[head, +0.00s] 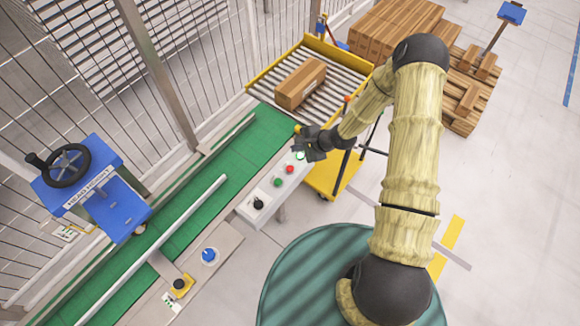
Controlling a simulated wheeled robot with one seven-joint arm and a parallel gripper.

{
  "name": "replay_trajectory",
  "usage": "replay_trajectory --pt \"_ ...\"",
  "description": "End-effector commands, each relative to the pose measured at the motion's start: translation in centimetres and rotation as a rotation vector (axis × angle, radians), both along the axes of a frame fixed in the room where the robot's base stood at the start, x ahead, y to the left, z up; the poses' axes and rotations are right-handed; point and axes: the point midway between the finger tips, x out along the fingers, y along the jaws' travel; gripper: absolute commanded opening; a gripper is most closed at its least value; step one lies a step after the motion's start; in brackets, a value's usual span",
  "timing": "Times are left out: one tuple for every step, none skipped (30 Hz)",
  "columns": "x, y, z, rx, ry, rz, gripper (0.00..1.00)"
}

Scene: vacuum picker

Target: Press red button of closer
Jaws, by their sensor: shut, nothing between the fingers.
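A red button (290,169) sits on a pale control box (245,210) beside the green conveyor. On the same box are a green button (277,182) on one side of the red one and a small green-and-white button (300,155) on the other. A black knob (258,203) is at the box's lower left. My gripper (301,146) is shut and empty, above the upper end of the box, just up and right of the red button. It looks apart from the red button, but its height is hard to tell. The fingertips are small and dark here.
The green conveyor (226,164) runs along the box, with a metal rail. A cardboard box (300,84) lies on the yellow-framed roller table (339,99). A panel with a blue knob (209,255) is lower left. A wire fence stands behind. Open floor lies right.

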Motion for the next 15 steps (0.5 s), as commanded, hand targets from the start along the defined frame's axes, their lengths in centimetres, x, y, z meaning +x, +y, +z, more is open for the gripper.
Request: replay_trajectory --pt "-0.15 0.60 -0.62 0.046 0.025 -0.026 0.00" --pt "-0.18 0.87 -0.83 0.066 0.035 -0.037 0.00" --pt "-0.18 1.13 -1.04 0.087 0.046 -0.050 0.00" --pt "-0.19 1.28 -1.14 0.099 0.052 -0.057 0.00" --pt "-0.19 1.38 -1.18 0.106 0.054 -0.060 0.00" --pt "-0.19 1.44 -1.20 0.112 0.057 -0.063 0.00" --pt "-0.19 1.45 -1.22 0.112 0.057 -0.064 0.00" --pt "-0.19 1.45 -1.21 0.112 0.057 -0.064 0.00" --pt "-0.18 1.43 -1.21 0.111 0.058 -0.064 0.00" --pt "-0.19 1.42 -1.22 0.110 0.057 -0.063 0.00" --pt "-0.19 1.41 -1.21 0.110 0.057 -0.063 0.00" --pt "-0.20 1.41 -1.22 0.109 0.058 -0.064 0.00" --pt "-0.21 1.42 -1.23 0.109 0.057 -0.063 0.00" --pt "-0.21 1.44 -1.25 0.109 0.057 -0.063 0.00" --pt "-0.22 1.47 -1.32 0.108 0.057 -0.062 0.00"
